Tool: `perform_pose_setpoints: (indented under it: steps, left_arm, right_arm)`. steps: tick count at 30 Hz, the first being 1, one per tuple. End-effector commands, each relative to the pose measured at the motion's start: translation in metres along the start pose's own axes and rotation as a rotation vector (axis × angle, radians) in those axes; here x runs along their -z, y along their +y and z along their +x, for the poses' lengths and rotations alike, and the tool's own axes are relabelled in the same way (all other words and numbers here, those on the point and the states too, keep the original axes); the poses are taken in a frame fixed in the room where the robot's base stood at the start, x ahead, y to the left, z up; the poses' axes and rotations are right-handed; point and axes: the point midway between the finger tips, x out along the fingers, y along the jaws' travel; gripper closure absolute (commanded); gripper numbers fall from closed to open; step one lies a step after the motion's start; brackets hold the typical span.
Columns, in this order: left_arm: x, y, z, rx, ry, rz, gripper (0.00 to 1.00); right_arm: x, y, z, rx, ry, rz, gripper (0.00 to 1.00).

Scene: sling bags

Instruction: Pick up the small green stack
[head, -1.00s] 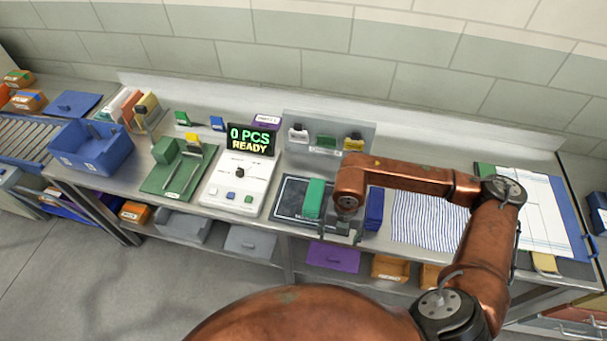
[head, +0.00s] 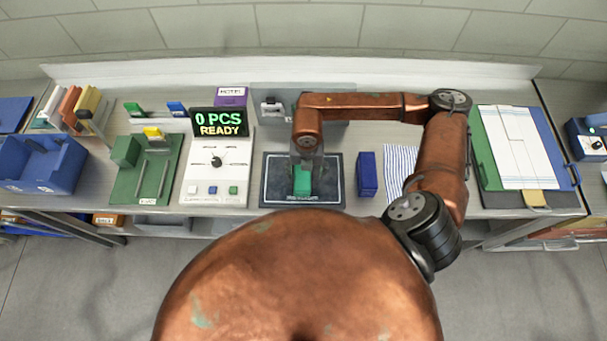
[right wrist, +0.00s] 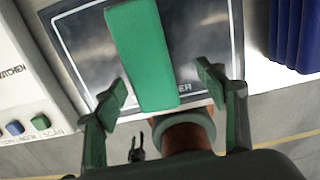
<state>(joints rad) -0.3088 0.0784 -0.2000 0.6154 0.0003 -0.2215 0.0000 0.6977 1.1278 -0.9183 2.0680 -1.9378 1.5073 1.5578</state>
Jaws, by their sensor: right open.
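A green block-shaped stack (head: 302,181) rests on a dark pad with a white outline (head: 272,190). It also shows in the right wrist view (right wrist: 145,55). My right gripper (head: 304,168) is over the pad at this stack. In the right wrist view its two green-padded fingers (right wrist: 163,92) are spread, one on each side of the stack's near end, with gaps visible. Another green block (head: 125,150) sits on a green tray (head: 150,190) at the left. My left gripper is not in view.
A white counter box (head: 215,175) with a display reading "0 PCS READY" (head: 219,123) stands left of the pad. A dark blue block (head: 367,174) stands close to its right, with striped cloth (head: 399,162) beyond. A blue bin (head: 40,165) is at far left.

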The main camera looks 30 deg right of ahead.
Motion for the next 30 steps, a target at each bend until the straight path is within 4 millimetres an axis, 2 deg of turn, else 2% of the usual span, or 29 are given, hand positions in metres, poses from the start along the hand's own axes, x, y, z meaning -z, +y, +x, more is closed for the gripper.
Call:
perform_pose_setpoints:
  steps: [2, 5, 8, 12, 15, 17, 22, 30]
  left_arm:
    - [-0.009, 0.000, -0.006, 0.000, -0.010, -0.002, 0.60]
    - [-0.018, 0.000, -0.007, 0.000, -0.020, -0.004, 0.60]
    - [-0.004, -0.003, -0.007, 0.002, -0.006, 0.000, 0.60]
    - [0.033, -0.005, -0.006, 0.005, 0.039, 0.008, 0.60]
    - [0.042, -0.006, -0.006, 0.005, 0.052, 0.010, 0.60]
    - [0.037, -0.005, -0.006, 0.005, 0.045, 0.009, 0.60]
    - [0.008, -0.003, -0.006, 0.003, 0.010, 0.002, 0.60]
    - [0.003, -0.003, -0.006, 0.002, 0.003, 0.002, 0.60]
  right_arm:
    - [-0.009, 0.007, 0.013, 0.003, 0.005, 0.002, 0.35]
    - [-0.009, 0.007, 0.026, 0.003, 0.007, 0.002, 0.35]
    - [-0.009, 0.007, 0.032, 0.003, 0.006, 0.002, 0.35]
    - [-0.007, 0.005, 0.033, 0.002, 0.004, 0.002, 0.35]
    - [-0.008, 0.005, 0.033, 0.002, 0.005, 0.003, 0.35]
    - [-0.009, 0.006, 0.033, 0.003, 0.005, 0.003, 0.40]
    - [-0.009, 0.006, 0.033, 0.002, 0.005, 0.002, 0.51]
    - [-0.009, 0.006, 0.033, 0.002, 0.005, 0.002, 0.70]
